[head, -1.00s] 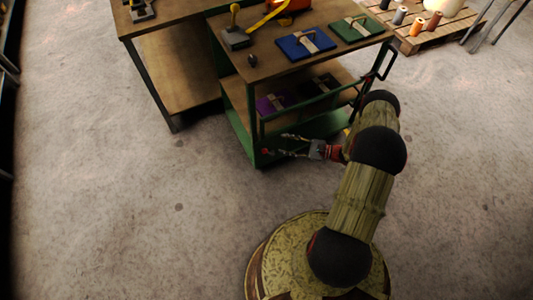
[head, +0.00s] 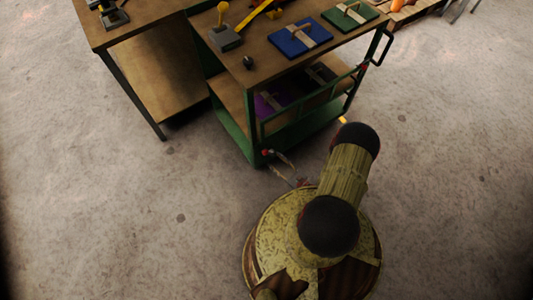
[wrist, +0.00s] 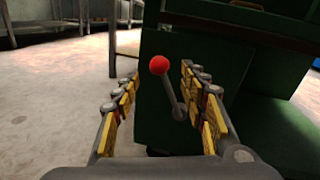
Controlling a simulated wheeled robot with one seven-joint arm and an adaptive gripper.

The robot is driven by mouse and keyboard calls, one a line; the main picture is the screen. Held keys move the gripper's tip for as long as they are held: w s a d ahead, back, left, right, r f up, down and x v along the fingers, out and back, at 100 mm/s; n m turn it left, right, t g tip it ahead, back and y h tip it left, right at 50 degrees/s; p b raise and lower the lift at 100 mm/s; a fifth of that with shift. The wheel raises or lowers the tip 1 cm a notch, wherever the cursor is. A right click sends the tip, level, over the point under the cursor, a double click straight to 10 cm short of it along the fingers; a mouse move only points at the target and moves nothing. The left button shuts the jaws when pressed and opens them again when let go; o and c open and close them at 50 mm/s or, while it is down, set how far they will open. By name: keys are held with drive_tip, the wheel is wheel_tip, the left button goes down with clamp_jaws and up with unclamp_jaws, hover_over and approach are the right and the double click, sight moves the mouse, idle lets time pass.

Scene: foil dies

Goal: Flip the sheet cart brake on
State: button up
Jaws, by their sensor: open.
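The brake lever is a grey rod with a red ball knob (wrist: 159,65) on the dark green end panel of the sheet cart (wrist: 240,75). The rod leans up and to the left from its pivot. In the head view the knob is a small red spot (head: 267,152) at the cart's low near corner. My gripper (wrist: 160,80) is open, with yellow-padded fingers either side of the knob in the picture. I cannot tell how far the knob is from the fingertips. In the head view my gripper (head: 281,164) is small, partly hidden by my arm, and reaches toward that corner.
The cart's top carries a blue plate (head: 300,39), a green plate (head: 350,15) and a yellow-handled tool (head: 224,35). A wooden workbench (head: 160,72) stands close on the cart's left.

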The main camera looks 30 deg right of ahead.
sight(269, 153)
drive_tip(key=shift+b+x, duration=0.5)
drive_tip(key=shift+x, duration=2.5)
drive_tip(key=shift+s, duration=0.1)
drive_tip(key=shift+c, duration=0.3)
clamp_jaws()
